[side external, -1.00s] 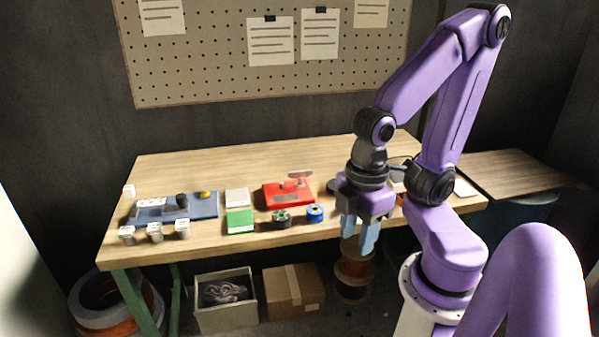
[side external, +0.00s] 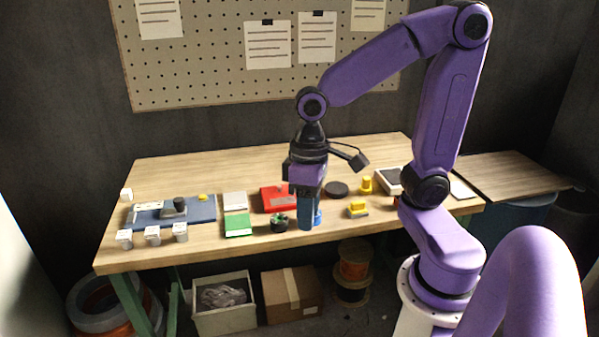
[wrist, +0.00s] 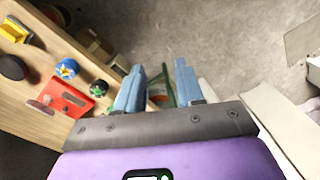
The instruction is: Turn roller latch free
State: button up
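I cannot tell for sure which part is the roller latch. A red block with a grey plate (side external: 272,199) sits on the table, partly hidden behind my gripper; it also shows in the wrist view (wrist: 70,98). A blue board (side external: 204,212) at the table's left carries a black knob (side external: 180,204) and grey and white parts. My gripper (side external: 306,222) hangs fingers down near the table's front edge, in front of the red block's right side. In the wrist view my two blue fingers (wrist: 158,88) are spread apart with nothing between them.
A green-topped black spool (side external: 279,223) and a blue spool (wrist: 66,68) stand close to my gripper. A yellow block (side external: 357,209) and a black disc (side external: 337,188) lie to the right. A green and white box (side external: 238,226) and several small white blocks stand left. The table's back is clear.

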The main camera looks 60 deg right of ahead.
jog(key=w+d+r+m+y, duration=0.1)
jog(key=w+d+m+y, duration=0.1)
jog(key=w+d+m, duration=1.4)
jog(key=w+d+m+t, duration=0.2)
jog(key=d+m+t, duration=0.2)
jog(key=d+m, duration=1.4)
jog(key=w+f+n, duration=0.1)
jog(key=f, duration=0.4)
jog(key=w+f+n, duration=0.1)
jog(key=f, duration=0.4)
jog(key=w+a+f+n, duration=0.1)
jog(key=w+f, duration=0.1)
jog(key=f, duration=0.4)
jog(key=shift+w+f+n, duration=0.1)
jog(key=shift+n, duration=0.3)
grip_shut()
